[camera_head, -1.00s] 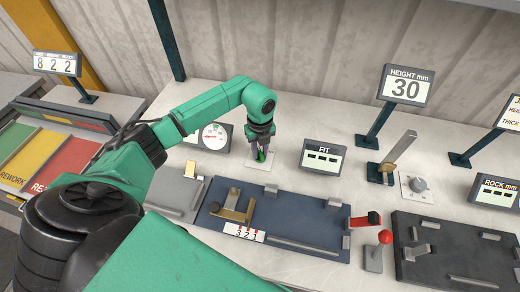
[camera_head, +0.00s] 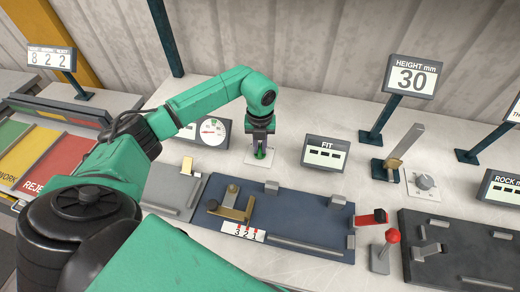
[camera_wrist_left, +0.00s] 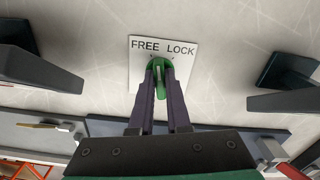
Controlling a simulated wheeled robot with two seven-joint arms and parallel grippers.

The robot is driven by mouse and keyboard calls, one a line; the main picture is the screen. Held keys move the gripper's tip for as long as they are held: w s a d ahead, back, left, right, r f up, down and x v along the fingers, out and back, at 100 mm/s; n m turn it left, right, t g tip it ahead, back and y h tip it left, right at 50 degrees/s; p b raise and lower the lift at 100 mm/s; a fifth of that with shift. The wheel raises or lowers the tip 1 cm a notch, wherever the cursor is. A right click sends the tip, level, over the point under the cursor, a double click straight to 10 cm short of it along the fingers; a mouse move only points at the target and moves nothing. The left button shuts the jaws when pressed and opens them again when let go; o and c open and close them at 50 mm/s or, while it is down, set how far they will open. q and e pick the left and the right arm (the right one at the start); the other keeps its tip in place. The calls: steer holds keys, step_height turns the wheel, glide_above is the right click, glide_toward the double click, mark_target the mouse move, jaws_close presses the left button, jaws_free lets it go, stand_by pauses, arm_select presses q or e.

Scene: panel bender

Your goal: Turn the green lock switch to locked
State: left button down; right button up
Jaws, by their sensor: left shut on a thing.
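The green lock switch (camera_head: 262,154) stands on a small white plate on the bench, below my left gripper. In the left wrist view the switch (camera_wrist_left: 158,66) shows between my fingertips, and its plate (camera_wrist_left: 174,47) reads FREE on the left and LOCK on the right. My left gripper (camera_head: 261,146) points down and is shut on the switch; its dark fingers (camera_wrist_left: 160,80) lie on both sides of the green handle. The fingers cover part of the handle, so I cannot tell which word it points to. My right gripper is in neither view.
A round dial gauge (camera_head: 213,129) stands just left of the switch, and the FIT display (camera_head: 326,153) stands to its right. A blue fixture plate (camera_head: 300,212) lies in front. A metal wall (camera_head: 320,40) rises behind the bench.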

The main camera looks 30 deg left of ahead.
arm_select(q)
steer(key=m+b, duration=0.3)
steer(key=m, duration=0.2)
steer(key=shift+w+f+m+b, duration=0.1)
steer(key=shift+m+b, duration=0.2)
steer(key=shift+r+m+b, duration=0.2)
steer(key=shift+m+b, duration=0.8)
steer(key=shift+m, duration=0.9)
steer(key=c, duration=0.9)
jaws_free()
steer(key=shift+r, duration=0.1)
